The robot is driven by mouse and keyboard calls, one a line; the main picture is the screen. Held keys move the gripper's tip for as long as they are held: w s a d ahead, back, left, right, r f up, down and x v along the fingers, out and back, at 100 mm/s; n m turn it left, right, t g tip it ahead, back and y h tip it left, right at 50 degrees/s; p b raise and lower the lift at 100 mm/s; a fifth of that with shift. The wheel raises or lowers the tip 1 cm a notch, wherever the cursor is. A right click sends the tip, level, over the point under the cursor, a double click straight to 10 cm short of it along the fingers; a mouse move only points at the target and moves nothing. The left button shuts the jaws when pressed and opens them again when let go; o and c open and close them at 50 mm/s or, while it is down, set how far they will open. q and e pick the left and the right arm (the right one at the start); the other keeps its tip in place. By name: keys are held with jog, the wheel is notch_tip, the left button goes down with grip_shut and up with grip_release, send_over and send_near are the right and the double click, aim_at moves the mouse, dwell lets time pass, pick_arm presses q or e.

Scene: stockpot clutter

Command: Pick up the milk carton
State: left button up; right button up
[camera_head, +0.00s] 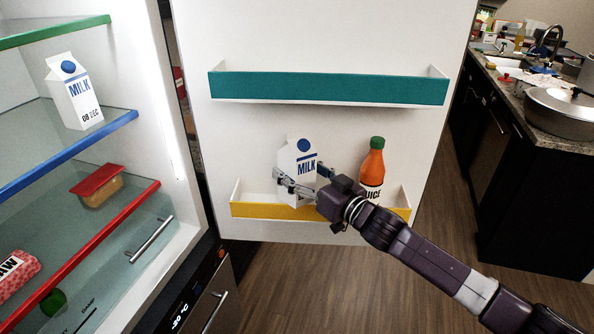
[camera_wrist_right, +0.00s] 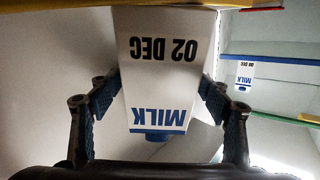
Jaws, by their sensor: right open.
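A white milk carton (camera_head: 300,156) with a blue cap stands in the yellow-fronted lower bin (camera_head: 262,211) of the open fridge door. In the right wrist view the carton (camera_wrist_right: 165,70) appears upside down and reads "02 DEC". My right gripper (camera_head: 299,178) is around this carton, one finger on each side. Its fingers (camera_wrist_right: 158,103) are open, and I cannot tell whether either touches the carton. A second milk carton (camera_head: 74,92), marked "08 DEC", stands on the fridge's blue-edged shelf; it also shows small in the right wrist view (camera_wrist_right: 243,76). My left gripper is not in view.
An orange juice bottle (camera_head: 373,167) with a green cap stands in the same bin, right of the carton and close to my gripper. The teal-fronted upper bin (camera_head: 330,88) is empty above. A red-lidded container (camera_head: 98,187) sits inside the fridge. A counter (camera_head: 535,118) with a pot is far right.

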grip_shut()
jog(key=shift+r, duration=0.25)
dwell(0.4)
